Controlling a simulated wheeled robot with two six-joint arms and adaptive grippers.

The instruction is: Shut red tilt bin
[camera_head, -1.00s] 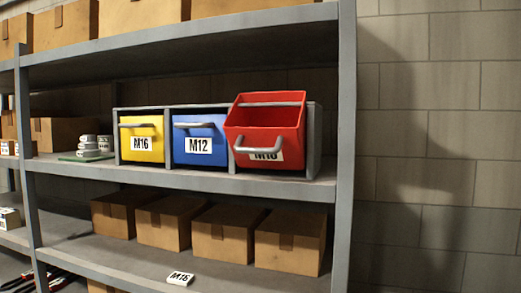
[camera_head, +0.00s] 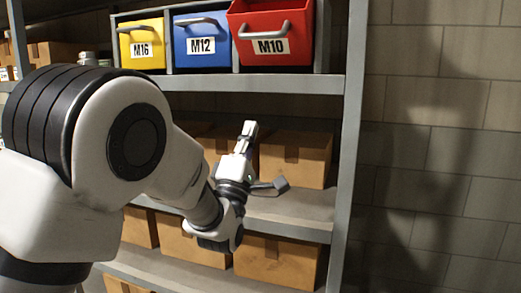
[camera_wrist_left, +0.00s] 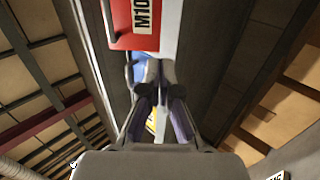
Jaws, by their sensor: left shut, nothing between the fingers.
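The red tilt bin (camera_head: 268,17), labelled M10, is at the right end of the bin row on the shelf. It juts forward of its neighbours, tilted out, and its top is cut off by the picture edge. Its grey handle (camera_head: 265,31) is on its front. My left gripper (camera_head: 249,131) is below the bin shelf and in front of it, pointing up, shut and empty. In the left wrist view its fingertips (camera_wrist_left: 154,66) are together, with the red bin (camera_wrist_left: 120,15) and its M10 label beyond them, apart from the fingers. My right gripper is out of view.
A blue M12 bin (camera_head: 201,22) and a yellow M16 bin (camera_head: 142,29) stand left of the red one. The grey shelf edge (camera_head: 270,84) runs between gripper and bins. Cardboard boxes (camera_head: 295,158) sit on the lower shelf. A shelf post (camera_head: 352,110) stands at the right.

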